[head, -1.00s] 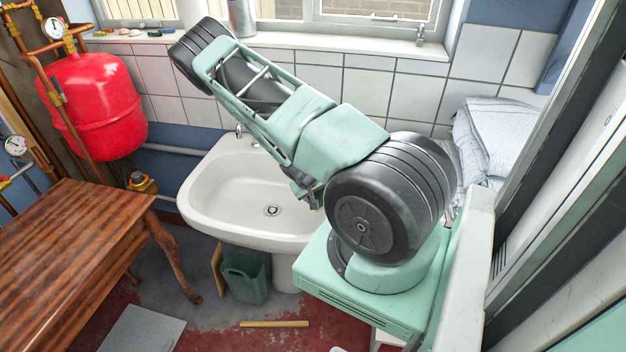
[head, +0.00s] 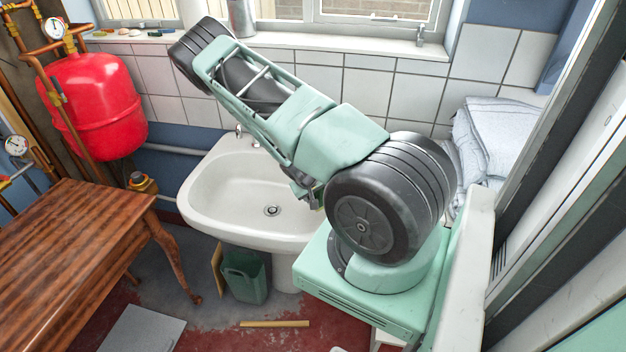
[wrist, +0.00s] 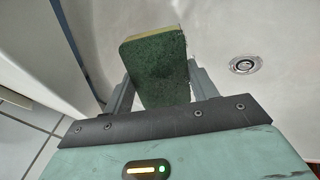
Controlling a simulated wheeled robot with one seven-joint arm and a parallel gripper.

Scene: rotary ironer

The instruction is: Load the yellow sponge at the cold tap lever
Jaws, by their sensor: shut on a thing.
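My gripper (wrist: 160,88) is shut on the yellow sponge (wrist: 158,72), whose dark green scouring face fills the gap between the fingers. A thin yellowish edge shows along one side of it. In the head view my gripper (head: 308,190) hangs over the right part of the basin, mostly hidden by my arm, and only a sliver of the sponge may show. Two small metal taps stand at the back of the basin, a left tap (head: 238,131) and a right tap (head: 256,143) partly behind my arm. I cannot tell which is cold.
The white basin (head: 205,210) has a drain (head: 272,210), also in the wrist view (wrist: 245,64). A wooden table (head: 75,230) and red tank (head: 95,105) are at left. Folded cloth (head: 495,135) lies at right. A green bin (head: 245,277) stands below the basin.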

